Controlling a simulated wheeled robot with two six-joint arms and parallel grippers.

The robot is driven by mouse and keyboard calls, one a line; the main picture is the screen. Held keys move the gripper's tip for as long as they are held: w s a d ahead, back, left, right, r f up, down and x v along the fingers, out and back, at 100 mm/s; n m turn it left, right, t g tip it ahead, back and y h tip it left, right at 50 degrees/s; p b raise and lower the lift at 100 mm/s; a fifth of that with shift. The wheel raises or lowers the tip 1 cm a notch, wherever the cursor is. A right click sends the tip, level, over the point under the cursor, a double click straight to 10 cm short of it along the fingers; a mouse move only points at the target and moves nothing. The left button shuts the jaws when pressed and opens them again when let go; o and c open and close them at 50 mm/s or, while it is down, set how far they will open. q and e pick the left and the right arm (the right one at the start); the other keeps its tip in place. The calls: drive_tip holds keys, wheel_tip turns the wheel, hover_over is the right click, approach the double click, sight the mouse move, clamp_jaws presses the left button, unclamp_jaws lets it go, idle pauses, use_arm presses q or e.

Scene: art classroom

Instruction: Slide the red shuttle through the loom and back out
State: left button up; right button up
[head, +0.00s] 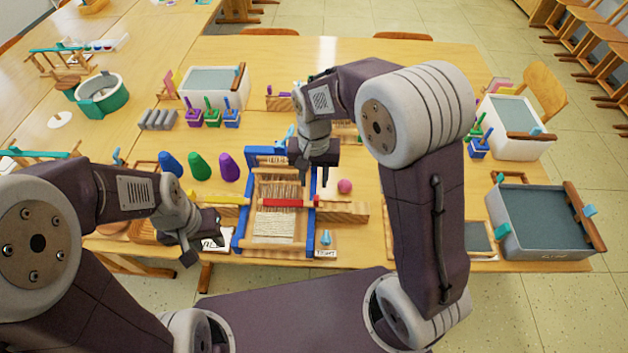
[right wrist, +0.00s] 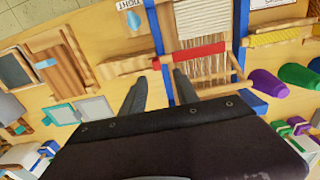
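The loom has a blue frame (head: 311,232) with pale warp threads and stands in the middle of the table. The red shuttle (head: 290,203) lies crosswise in the loom, its right end at the right blue side. It also shows in the right wrist view (right wrist: 195,53); whether it is between the threads or over them I cannot tell. My right gripper (head: 314,168) is above the loom's right rear part, with fingers (right wrist: 160,88) apart and empty, short of the shuttle. My left gripper (head: 203,242) is front left of the loom, seemingly open and empty.
A wooden block (head: 345,213) stands right of the loom. A yellow shuttle (head: 228,198) lies to the left. Blue, green and purple cones (head: 199,167) stand behind it. A pink ball (head: 345,186) is near the loom's right side. A grey bin (head: 540,225) stands far right.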

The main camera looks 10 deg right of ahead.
sight(316, 198)
drive_tip(key=shift+s+d+r+p, duration=0.1)
drive_tip(key=shift+d+r+p, duration=0.2)
drive_tip(key=shift+p, duration=0.95)
drive_tip(key=shift+f+b, duration=0.3)
drive_tip(key=shift+f, duration=0.15)
wheel_tip(316, 198, down, 9)
drive_tip(key=shift+b, duration=0.45)
clamp_jaws()
drive_tip(key=shift+r, duration=0.1)
